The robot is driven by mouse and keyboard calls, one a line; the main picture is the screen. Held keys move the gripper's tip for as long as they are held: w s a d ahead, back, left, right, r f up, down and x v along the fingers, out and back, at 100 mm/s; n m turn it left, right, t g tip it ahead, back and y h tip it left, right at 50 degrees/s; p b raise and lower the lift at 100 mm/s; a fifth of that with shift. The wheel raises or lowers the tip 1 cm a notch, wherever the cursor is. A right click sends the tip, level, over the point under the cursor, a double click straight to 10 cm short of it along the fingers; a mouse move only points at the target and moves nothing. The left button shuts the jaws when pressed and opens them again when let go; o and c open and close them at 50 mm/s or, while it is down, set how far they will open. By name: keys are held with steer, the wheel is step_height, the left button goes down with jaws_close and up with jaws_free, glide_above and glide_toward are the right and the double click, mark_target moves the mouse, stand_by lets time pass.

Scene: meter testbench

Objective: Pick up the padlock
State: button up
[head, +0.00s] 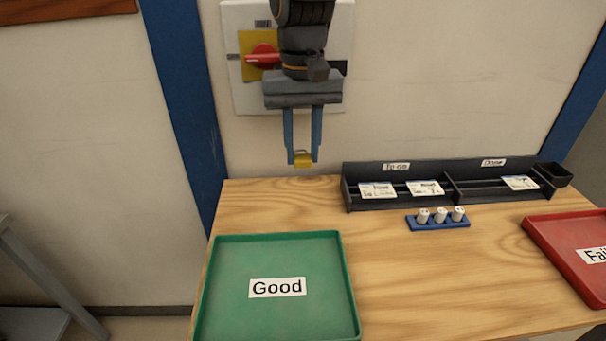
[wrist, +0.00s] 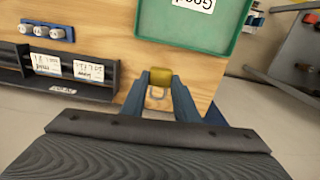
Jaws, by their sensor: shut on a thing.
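The padlock (head: 303,160) is small, with a yellow body and a thin shackle. My gripper (head: 302,159) points down and is shut on the padlock, which sits between its two blue fingertips. In the head view the padlock is near the back left edge of the wooden table, in front of the wall; its exact height over the table is hard to tell. In the wrist view the padlock (wrist: 160,73) also sits between the fingertips, its shackle towards my palm.
A green tray (head: 208,290) labelled Good lies front left on the wooden table (head: 400,270). A black card rack (head: 448,186) stands at the back, with a blue holder (head: 437,223) of several white pieces before it. A red tray (head: 560,255) is at right. A red-yellow switch (head: 262,55) is on the wall.

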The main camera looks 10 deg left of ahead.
mark_target(303, 156)
step_height(303, 156, up, 9)
steer(key=b, duration=0.1)
steer(key=shift+r, duration=0.2)
stand_by(0.6)
